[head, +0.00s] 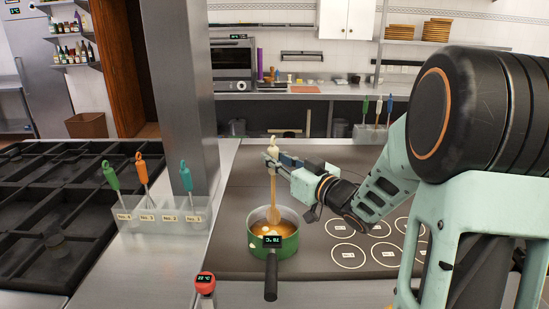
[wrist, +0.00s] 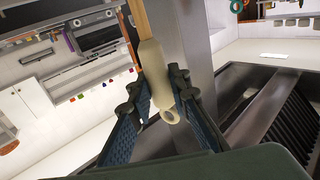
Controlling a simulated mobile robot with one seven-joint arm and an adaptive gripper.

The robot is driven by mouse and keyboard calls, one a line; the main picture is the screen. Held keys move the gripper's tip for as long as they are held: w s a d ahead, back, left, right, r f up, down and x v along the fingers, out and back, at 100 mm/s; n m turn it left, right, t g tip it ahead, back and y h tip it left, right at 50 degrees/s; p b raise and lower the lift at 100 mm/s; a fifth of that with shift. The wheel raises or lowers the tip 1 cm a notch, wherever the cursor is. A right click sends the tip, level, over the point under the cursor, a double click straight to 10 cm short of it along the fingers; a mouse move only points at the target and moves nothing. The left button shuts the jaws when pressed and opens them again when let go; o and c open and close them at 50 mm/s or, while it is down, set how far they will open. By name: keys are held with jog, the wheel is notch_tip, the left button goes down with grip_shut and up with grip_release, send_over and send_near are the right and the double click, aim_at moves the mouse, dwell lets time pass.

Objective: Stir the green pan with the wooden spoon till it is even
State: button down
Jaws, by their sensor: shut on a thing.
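A green pan (head: 285,246) with a dark handle stands on the dark cooktop in the head view, its handle pointing to the front. It holds an orange-brown content with a few pale patches. The wooden spoon (head: 274,188) stands upright with its lower end in the pan. My gripper (head: 272,160) is shut on the spoon's pale upper handle, above the pan. The wrist view shows the pale handle end with its ring (wrist: 153,75) between the two fingers of my gripper (wrist: 160,95). The pan is out of the wrist view.
A clear holder (head: 165,216) with several coloured-handled tools stands to the left, beside a steel column (head: 185,80). A red-topped thermometer (head: 205,284) is at the front. Several marked circles (head: 348,256) lie on the free cooktop to the right. A second tool holder (head: 371,133) is behind.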

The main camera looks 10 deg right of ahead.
aim_at(274, 179)
jog(key=shift+f+b, duration=2.45)
jog(key=shift+f, duration=0.7)
jog(key=shift+w, duration=0.1)
